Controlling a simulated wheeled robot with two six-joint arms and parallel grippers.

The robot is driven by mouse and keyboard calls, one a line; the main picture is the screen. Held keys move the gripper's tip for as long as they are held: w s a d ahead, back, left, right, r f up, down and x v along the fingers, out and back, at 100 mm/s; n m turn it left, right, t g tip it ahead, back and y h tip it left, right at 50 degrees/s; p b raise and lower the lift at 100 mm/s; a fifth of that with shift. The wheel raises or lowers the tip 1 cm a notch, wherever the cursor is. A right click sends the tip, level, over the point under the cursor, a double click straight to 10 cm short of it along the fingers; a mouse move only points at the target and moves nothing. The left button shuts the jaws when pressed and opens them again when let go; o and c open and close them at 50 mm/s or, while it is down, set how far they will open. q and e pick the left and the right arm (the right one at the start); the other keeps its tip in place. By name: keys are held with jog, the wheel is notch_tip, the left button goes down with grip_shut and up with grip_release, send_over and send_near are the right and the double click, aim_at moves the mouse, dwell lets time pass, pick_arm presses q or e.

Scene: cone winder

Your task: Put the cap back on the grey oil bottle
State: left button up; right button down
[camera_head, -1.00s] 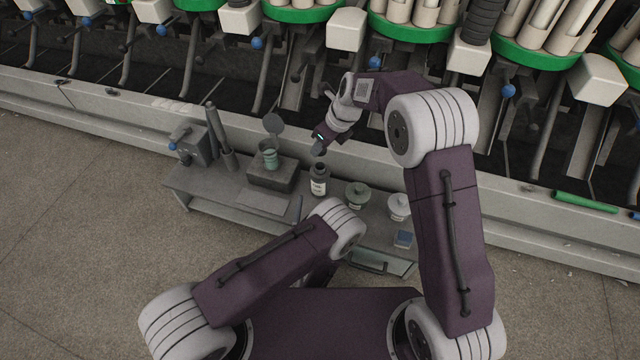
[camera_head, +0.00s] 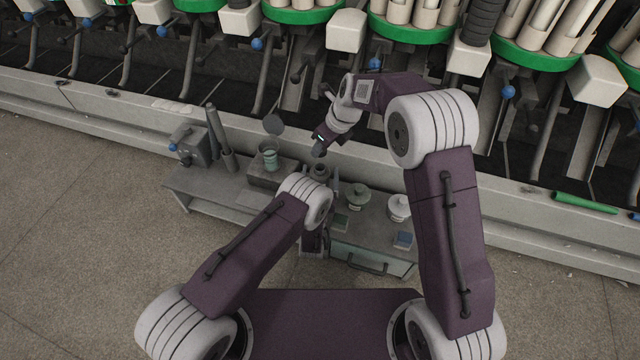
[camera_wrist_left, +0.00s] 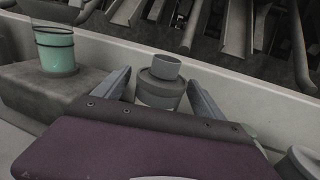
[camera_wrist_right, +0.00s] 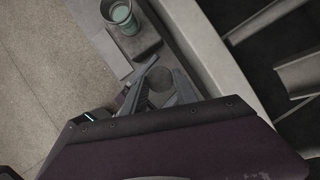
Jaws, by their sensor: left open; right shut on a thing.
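The grey oil bottle (camera_wrist_left: 160,87) stands upright on the bench, its open neck showing in the left wrist view; its top (camera_head: 320,170) also shows in the head view. My left gripper (camera_wrist_left: 158,80) is open, one finger on each side of the bottle; I cannot tell whether they touch it. My right gripper (camera_head: 318,151) is up behind and above the bottle, pointing down. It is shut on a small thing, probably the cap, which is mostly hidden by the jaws. In the right wrist view a grey round shape (camera_wrist_right: 160,84) shows between the fingers (camera_wrist_right: 160,92).
The winder's ledge (camera_head: 500,195) runs behind the bench.

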pick_arm(q)
grip_shut()
pick_arm(e)
send_over(320, 167)
jog(key=shift+s+d+f, duration=0.1)
jog(key=shift+f, duration=0.7)
jog(key=shift+s+d+f, duration=0.15)
jog(key=shift+f, duration=0.7)
jog(key=shift+s+d+f, duration=0.1)
jog(key=shift+f, duration=0.7)
jog(key=shift+f, duration=0.9)
jog(key=shift+f, duration=0.55)
